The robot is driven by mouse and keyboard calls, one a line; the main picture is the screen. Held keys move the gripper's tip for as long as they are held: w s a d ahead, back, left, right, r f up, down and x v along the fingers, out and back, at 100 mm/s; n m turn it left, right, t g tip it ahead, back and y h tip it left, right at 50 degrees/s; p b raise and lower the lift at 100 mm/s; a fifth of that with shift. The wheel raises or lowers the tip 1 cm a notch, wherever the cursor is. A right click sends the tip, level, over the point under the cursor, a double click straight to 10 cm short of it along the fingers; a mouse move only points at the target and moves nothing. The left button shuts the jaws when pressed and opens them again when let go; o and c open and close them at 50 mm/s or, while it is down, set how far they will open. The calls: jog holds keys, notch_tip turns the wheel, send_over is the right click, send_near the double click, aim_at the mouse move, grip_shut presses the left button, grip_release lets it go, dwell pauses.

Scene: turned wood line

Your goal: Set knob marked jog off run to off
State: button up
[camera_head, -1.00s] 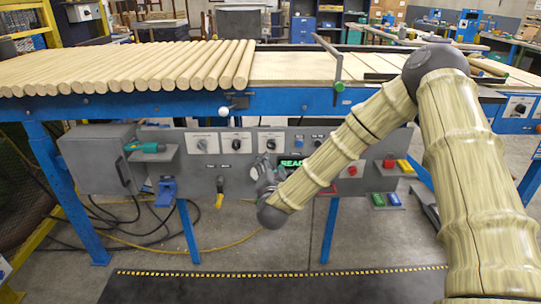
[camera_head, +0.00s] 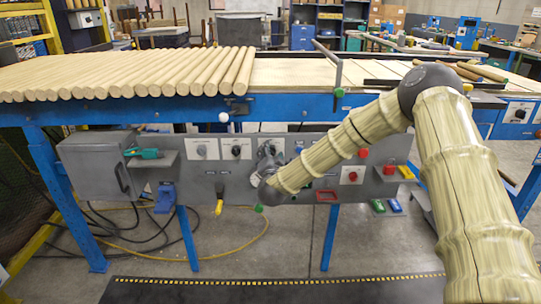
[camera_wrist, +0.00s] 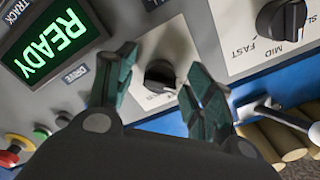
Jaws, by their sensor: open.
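A black rotary knob (camera_wrist: 160,75) on a white plate sits on the grey panel, between the two fingers of my gripper (camera_wrist: 162,62) in the wrist view. The fingers are open, one to each side of it; I cannot tell whether either touches. Its plate lettering is mostly hidden and unreadable, so I cannot confirm the jog off run marking or its setting. In the head view my gripper (camera_head: 268,155) is against the panel and covers this knob.
A neighbouring knob (camera_wrist: 281,18) marked slow, mid, fast is close by; it also shows in the head view (camera_head: 236,151). A lit READY display (camera_wrist: 50,43) and several buttons (camera_wrist: 15,151) are on the other side. A white-balled lever (camera_wrist: 290,118) is near the panel edge. Wooden rods (camera_head: 150,72) lie above.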

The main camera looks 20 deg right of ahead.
jog(key=c, duration=1)
jog(key=shift+m, duration=0.3)
jog(key=m+b, duration=0.3)
jog(key=m, duration=0.1)
jog(key=shift+f, duration=0.1)
jog(key=shift+m+b, duration=0.95)
jog(key=shift+m, duration=1.15)
jog(key=shift+w+r, duration=0.1)
jog(key=shift+r, duration=0.1)
